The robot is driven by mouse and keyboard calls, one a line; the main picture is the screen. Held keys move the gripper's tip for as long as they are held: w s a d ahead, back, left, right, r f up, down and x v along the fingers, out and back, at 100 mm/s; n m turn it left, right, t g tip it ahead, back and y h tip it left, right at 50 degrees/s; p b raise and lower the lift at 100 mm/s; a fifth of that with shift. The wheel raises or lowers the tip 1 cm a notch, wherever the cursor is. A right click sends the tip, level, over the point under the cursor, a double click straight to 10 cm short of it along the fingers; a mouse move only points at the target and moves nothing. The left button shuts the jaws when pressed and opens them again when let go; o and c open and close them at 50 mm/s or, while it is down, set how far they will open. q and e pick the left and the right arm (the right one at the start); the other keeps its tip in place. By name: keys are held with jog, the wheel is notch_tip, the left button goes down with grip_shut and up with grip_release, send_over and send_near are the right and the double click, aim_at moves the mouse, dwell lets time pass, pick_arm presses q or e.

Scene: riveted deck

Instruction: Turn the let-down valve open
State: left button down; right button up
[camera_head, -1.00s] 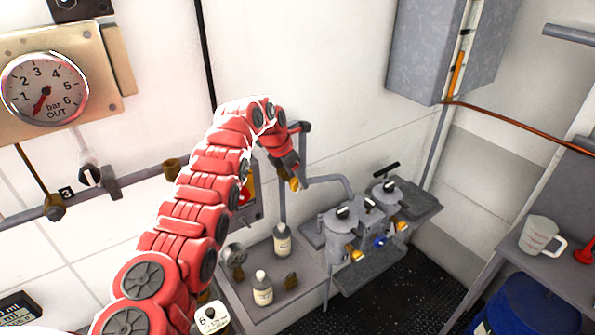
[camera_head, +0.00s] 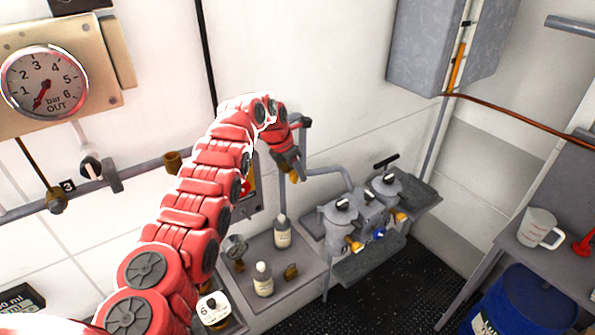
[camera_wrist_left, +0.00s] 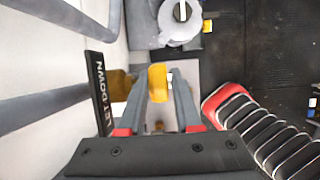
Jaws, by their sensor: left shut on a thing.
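The let-down valve's yellow handle (camera_wrist_left: 158,82) shows in the left wrist view, beside a dark "LET DOWN" label (camera_wrist_left: 101,95) and a brass body (camera_wrist_left: 121,84). My left gripper (camera_wrist_left: 161,88) is shut on this handle, with one finger on each side of it. In the head view my left gripper (camera_head: 289,163) is at the pipe by the back wall, at the end of my red arm. The valve is mostly hidden there, with only a bit of yellow-brown showing. My right gripper is in neither view.
A grey filter unit (camera_head: 343,220) with lidded pots stands right of the valve. Two bottles (camera_head: 263,280) stand on a grey ledge below. A pressure gauge (camera_head: 45,82) hangs at upper left. A shelf with a white jug (camera_head: 538,228) and a blue drum (camera_head: 522,305) are at right.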

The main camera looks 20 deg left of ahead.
pick_arm(q)
jog(key=b, duration=0.2)
jog(key=shift+a+f+t+b, duration=0.1)
jog(key=shift+f+t+b, duration=0.2)
jog(key=shift+t+b, duration=0.1)
jog(key=shift+s+r+h+b, duration=0.1)
jog(key=shift+h+b, duration=0.4)
jog(key=shift+b, duration=0.05)
jog(key=shift+r+t, duration=0.1)
jog(key=shift+t, duration=0.4)
jog(key=shift+s+r+t+h, duration=0.1)
jog(key=shift+t+h, duration=0.2)
jog(key=shift+h, duration=0.1)
jog(key=shift+a+r+t+h+p, duration=0.1)
jog(key=shift+t+h+p, duration=0.2)
jog(key=shift+p, duration=0.2)
jog(key=shift+s, duration=0.1)
jog(key=c, duration=0.6)
grip_release()
jog(key=shift+f, duration=0.2)
